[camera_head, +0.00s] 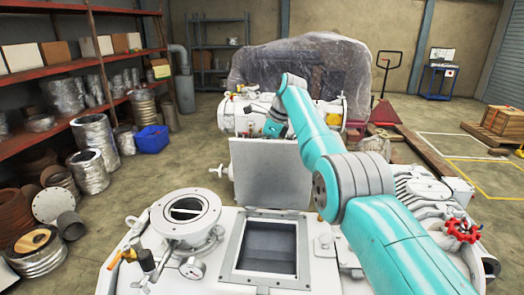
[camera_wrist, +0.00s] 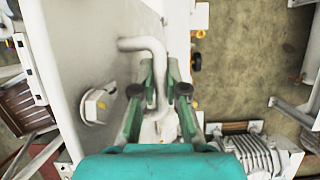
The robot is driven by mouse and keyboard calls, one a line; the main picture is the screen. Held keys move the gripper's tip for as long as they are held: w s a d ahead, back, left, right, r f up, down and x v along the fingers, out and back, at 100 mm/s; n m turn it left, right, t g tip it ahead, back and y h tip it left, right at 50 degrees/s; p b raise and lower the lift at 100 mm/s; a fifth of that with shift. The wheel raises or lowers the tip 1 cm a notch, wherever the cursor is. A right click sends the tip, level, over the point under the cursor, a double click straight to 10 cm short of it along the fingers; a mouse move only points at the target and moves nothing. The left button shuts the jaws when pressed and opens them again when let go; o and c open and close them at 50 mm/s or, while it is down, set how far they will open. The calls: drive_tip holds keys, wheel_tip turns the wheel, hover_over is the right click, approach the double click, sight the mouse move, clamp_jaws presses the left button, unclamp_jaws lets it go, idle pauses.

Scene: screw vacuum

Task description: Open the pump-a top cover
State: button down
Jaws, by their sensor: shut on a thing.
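The pump-a top cover (camera_head: 271,172) is a flat white panel. It stands up nearly upright at the far edge of a rectangular opening (camera_head: 267,247) in the white pump body (camera_head: 215,270). The opening is uncovered and dark inside. In the wrist view the cover (camera_wrist: 85,50) fills the left, with a bent white handle bar (camera_wrist: 145,44) on its face. My gripper (camera_wrist: 159,82) has its two green fingers on either side of the handle and is shut on it. In the head view the cover hides my fingers and the handle.
A round port (camera_head: 186,213) and a gauge (camera_head: 192,267) stand left of the opening. A red valve wheel (camera_head: 463,229) is at the right. Another pump (camera_head: 250,114) stands behind the cover. Shelves (camera_head: 75,75) line the left wall.

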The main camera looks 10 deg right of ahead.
drive_tip(key=shift+f, duration=0.15)
drive_tip(key=c, duration=1.5)
unclamp_jaws()
drive_tip(key=shift+o, duration=0.2)
drive_tip(key=v, duration=0.5)
drive_tip(key=shift+d, duration=0.45)
drive_tip(key=s+d, duration=0.3)
drive_tip(key=d, duration=0.7)
drive_tip(key=shift+s+d, duration=0.25)
drive_tip(key=shift+s, duration=0.05)
